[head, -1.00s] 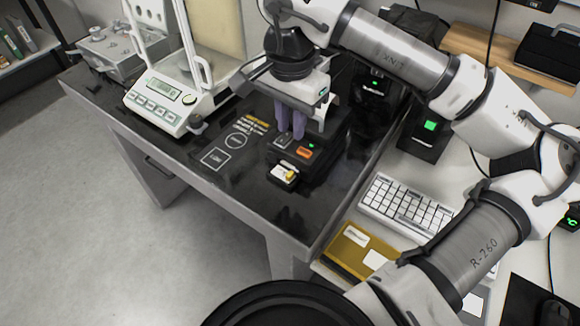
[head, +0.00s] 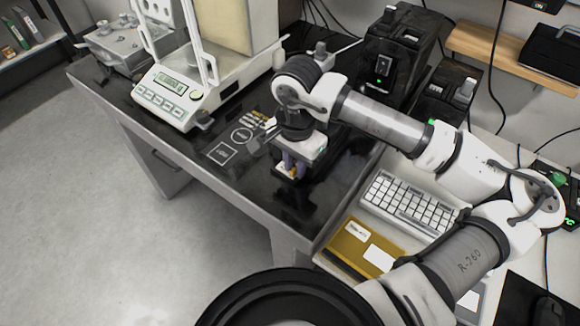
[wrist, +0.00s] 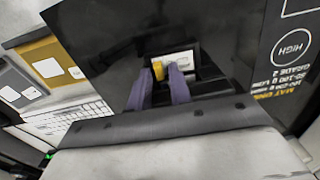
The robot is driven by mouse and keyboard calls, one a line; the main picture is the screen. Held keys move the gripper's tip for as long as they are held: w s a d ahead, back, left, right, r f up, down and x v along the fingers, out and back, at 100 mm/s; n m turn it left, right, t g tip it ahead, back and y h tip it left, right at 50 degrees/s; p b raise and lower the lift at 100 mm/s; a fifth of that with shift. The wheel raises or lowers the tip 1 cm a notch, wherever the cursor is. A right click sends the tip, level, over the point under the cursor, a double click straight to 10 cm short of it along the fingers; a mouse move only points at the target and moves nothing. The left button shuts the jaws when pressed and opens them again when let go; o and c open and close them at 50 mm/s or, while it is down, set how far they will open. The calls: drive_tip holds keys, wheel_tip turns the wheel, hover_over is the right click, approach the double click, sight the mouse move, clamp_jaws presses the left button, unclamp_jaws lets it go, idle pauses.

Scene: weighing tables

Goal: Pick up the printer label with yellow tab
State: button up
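The printer label (wrist: 181,58) is a small white strip with a yellow tab (wrist: 157,70). In the wrist view it lies at the front of the dark label printer (wrist: 208,86). My gripper (wrist: 160,72) has its two purple fingertips spread to either side of the yellow tab, with a narrow gap showing, so it looks open. I cannot tell how far the tips are above the tab. In the head view my gripper (head: 294,168) points down over the printer, and my wrist hides most of the printer and label.
A balance (head: 168,92) stands on the black weighing table (head: 222,178) at the left. A keyboard (head: 408,202) and a yellow folder (head: 352,247) lie on the white desk at the right. A dark device (head: 400,50) stands behind. The table's front corner is clear.

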drive_tip(key=shift+c, duration=0.3)
clamp_jaws()
drive_tip(key=shift+r, duration=0.1)
